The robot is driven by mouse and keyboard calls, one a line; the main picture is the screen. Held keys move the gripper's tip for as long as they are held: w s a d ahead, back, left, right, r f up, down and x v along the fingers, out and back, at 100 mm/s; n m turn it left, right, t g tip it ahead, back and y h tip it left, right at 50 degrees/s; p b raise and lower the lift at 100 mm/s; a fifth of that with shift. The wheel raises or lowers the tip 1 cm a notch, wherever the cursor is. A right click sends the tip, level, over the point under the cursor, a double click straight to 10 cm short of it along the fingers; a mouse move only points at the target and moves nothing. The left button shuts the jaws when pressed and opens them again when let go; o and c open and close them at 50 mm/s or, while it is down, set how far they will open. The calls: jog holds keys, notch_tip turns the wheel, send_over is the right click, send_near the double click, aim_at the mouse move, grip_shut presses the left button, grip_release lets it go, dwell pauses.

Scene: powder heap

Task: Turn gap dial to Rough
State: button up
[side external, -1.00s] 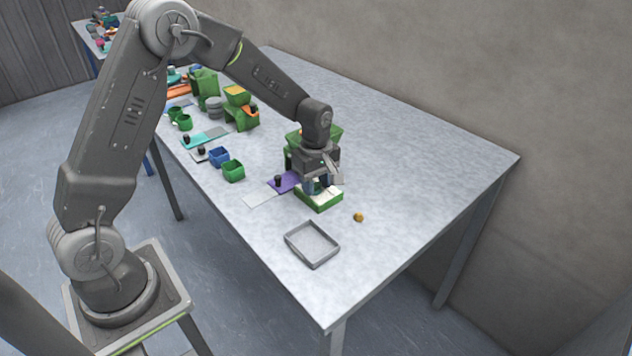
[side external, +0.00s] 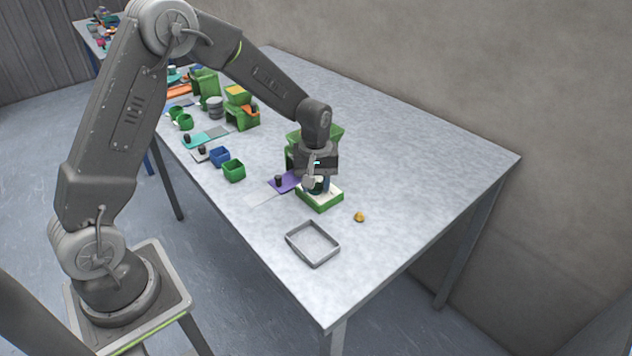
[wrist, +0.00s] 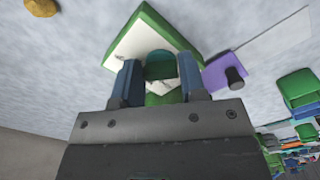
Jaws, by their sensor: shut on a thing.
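The gap dial's white face (side external: 328,199) lies on a low green base (side external: 320,207) below my gripper; the white face (wrist: 143,38) also fills the upper middle of the wrist view. A round dark teal knob (wrist: 160,64) rises from the face. My gripper (wrist: 159,72) points down, with its blue fingers on both sides of the knob, shut on it. In the side view my gripper (side external: 319,186) covers much of the dial. Markings on the face are too small or hidden to read.
A purple slide plate (side external: 285,182) with a black knob is left of the dial. A green machine body (side external: 330,135) stands behind my gripper. A grey tray (side external: 313,244) and a small yellow lump (side external: 359,217) lie in front. The right of the table is clear.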

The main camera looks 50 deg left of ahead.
aim_at(315, 191)
jog(key=shift+a+m, duration=0.1)
jog(key=shift+m, duration=1.1)
jog(key=o, duration=0.9)
notch_tip(315, 191, up, 14)
jog(key=shift+f, duration=0.1)
